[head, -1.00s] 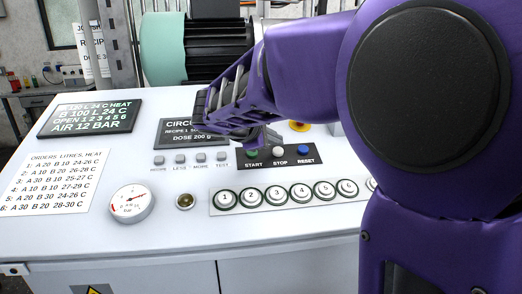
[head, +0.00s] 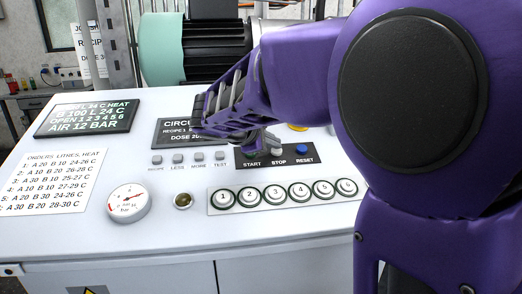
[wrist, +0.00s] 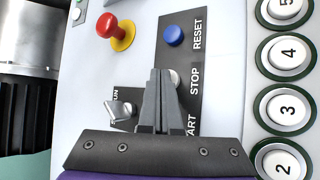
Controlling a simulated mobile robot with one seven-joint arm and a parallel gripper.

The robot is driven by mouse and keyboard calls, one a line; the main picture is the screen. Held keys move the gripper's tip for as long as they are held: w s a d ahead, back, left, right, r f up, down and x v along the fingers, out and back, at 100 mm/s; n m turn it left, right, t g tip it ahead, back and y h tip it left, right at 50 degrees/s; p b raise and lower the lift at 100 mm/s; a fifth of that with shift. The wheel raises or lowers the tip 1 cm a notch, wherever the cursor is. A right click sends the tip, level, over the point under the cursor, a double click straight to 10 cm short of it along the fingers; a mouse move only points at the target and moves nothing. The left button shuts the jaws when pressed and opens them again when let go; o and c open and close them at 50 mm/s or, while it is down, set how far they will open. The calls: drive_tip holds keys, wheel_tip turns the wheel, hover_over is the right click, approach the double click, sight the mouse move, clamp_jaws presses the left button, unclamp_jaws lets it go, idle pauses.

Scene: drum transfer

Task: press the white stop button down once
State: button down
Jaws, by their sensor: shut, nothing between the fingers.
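The white stop button (wrist: 176,78) shows as a pale edge beside my fingertips in the wrist view, next to the STOP label. It is mostly covered by the fingers there. My gripper (wrist: 161,74) is shut and empty, with its tips over or right beside the button. I cannot tell whether they touch it or whether it is pressed. In the head view, my gripper (head: 272,143) hangs over the dark button strip (head: 243,161) at the STOP label, hiding most of the button.
The blue reset button (wrist: 174,36) is just beyond the fingertips. A red emergency knob (wrist: 107,25) and a metal key switch (wrist: 119,108) are close by. The START button is hidden. Numbered round buttons (head: 274,195) line the panel front.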

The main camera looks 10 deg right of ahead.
drive_tip(key=shift+f, duration=0.25)
idle(0.4)
drive_tip(key=shift+r, duration=0.1)
drive_tip(key=shift+s+r+p, duration=0.2)
drive_tip(key=shift+r+p, duration=0.2)
drive_tip(key=shift+r, duration=0.35)
drive_tip(key=r+p, duration=0.1)
drive_tip(key=s+r+p, duration=0.1)
drive_tip(key=r, duration=0.1)
drive_tip(key=r+p, duration=0.1)
drive_tip(key=shift+s+r, duration=0.35)
idle(0.4)
